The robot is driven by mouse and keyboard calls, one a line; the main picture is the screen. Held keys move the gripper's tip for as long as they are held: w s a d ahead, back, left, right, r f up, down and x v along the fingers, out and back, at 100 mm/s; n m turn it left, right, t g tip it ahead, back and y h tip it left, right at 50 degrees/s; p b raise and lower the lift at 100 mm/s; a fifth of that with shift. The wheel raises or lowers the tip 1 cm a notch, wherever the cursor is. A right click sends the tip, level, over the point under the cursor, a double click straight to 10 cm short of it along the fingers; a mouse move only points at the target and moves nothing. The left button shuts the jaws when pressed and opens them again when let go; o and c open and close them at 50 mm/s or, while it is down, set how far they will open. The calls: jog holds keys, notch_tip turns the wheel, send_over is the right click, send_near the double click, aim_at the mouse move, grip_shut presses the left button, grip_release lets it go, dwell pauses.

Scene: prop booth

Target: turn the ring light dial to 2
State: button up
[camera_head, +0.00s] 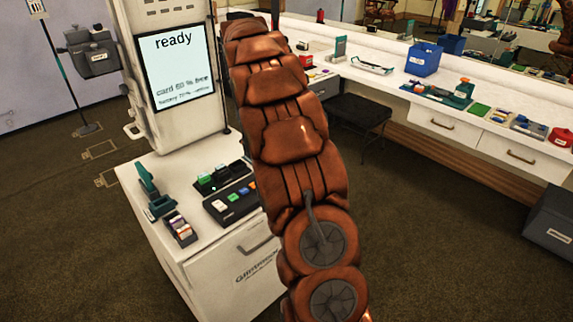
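No ring light dial can be clearly made out in the head view. A white booth cabinet (215,270) carries a tall white column with a lit screen (176,70) reading "ready" and smaller text about card and battery. A dark control box (230,204) with several coloured buttons lies on the cabinet top, close to my arm. My copper-coloured arm runs from the bottom up through the middle and hides what lies behind it. My gripper cannot be made out, and its state does not show.
A green stapler-like tool (151,190) and a small tray of cards (180,228) lie on the cabinet. A white counter with drawers (447,126) stands at right, holding a blue bin (423,59). A black stool (358,115) stands before it. Open floor lies centre right.

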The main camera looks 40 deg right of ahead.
jog(key=shift+n+t, duration=0.3)
jog(key=shift+t, duration=0.2)
jog(key=w+d+f, duration=0.1)
jog(key=d+f, duration=0.2)
jog(key=d, duration=0.2)
jog(key=w+d+f, duration=0.2)
jog(key=d+f, duration=0.1)
jog(key=d, duration=0.2)
jog(key=w+d+f+b, duration=0.1)
jog(key=d+f, duration=0.2)
jog(key=d, duration=0.2)
jog(key=shift+w+d, duration=0.1)
jog(key=shift+w, duration=0.15)
jog(key=shift+d+f, duration=0.4)
jog(key=shift+f+p, duration=0.75)
jog(key=shift+f, duration=3.1)
grip_shut()
